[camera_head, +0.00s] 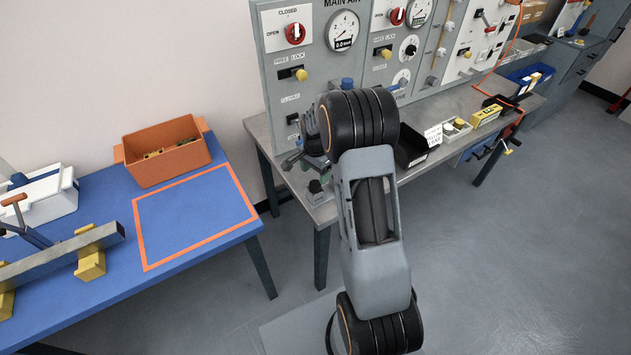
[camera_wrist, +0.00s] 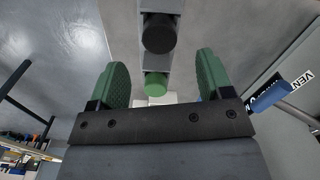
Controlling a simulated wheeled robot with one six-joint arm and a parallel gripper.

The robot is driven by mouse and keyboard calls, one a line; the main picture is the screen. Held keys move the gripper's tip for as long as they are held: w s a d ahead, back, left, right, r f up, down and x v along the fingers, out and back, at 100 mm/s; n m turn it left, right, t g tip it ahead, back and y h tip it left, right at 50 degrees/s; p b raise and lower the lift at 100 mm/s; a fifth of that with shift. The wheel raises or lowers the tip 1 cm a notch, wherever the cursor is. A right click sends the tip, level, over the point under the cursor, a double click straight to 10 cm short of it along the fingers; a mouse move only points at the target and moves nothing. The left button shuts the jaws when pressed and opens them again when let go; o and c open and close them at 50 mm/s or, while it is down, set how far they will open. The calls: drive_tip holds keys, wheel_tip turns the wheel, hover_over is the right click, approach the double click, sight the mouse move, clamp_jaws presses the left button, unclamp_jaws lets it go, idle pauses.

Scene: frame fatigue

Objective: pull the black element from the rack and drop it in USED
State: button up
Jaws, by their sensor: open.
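In the wrist view, a black element (camera_wrist: 159,38) with a round end is seated in a grey rack (camera_wrist: 152,63). A green round element (camera_wrist: 156,86) sits in the same rack, just below the black one in the picture. My gripper (camera_wrist: 161,62) is open, with its two green fingers apart and nothing gripped. The black element shows beyond the fingertips, in line with the gap; the green one shows between the fingers. In the head view my arm hides most of the gripper and the rack. No label reading USED can be made out.
The valve panel (camera_head: 365,50) rises behind. A blue-ended lever (camera_wrist: 268,97) is close right in the wrist view. An orange bin (camera_head: 145,172) sits left.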

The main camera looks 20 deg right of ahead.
sight(316, 183)
drive_tip(key=shift+f+p, duration=0.45)
drive_tip(key=shift+f, duration=2.6)
drive_tip(key=shift+c, duration=0.2)
drive_tip(key=c, duration=1.1)
